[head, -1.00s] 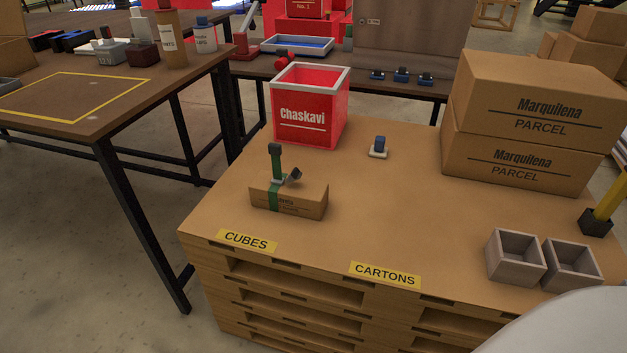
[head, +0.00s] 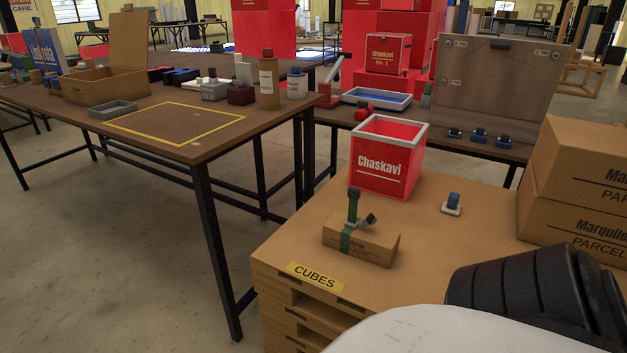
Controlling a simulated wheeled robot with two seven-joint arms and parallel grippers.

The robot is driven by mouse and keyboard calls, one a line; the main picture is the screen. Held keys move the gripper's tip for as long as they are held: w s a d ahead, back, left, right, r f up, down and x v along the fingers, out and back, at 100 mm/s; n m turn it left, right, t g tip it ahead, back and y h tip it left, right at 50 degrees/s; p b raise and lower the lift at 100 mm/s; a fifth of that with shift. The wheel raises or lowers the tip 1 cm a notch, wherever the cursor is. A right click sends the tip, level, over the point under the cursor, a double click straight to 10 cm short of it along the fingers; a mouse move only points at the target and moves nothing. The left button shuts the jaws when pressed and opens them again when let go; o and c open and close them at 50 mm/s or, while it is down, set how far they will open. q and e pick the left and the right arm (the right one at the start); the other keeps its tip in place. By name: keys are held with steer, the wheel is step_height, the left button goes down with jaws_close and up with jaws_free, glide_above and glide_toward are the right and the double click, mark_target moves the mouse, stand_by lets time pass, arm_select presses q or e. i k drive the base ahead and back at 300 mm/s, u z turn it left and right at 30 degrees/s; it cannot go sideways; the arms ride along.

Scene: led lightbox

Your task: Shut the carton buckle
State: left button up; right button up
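The small carton (head: 361,241) lies on the pallet-like stand, behind the yellow CUBES label. A green strap (head: 346,236) runs around it, with a green end (head: 354,206) standing upright and dark-tipped. The buckle (head: 366,221) sits on top of the carton, with a dark lever tilted up, so it looks open. A dark ribbed part and a pale rounded part of my own body fill the lower right. Neither gripper's fingers show in the head view.
Stacked Marquilena parcels (head: 577,181) are at the right. A brown table (head: 150,121) with a yellow outlined square is at the left, with a floor gap between.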

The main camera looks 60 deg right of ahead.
mark_target(370, 219)
steer(key=u, duration=0.05)
steer(key=i, duration=0.9)
steer(key=z, duration=2.15)
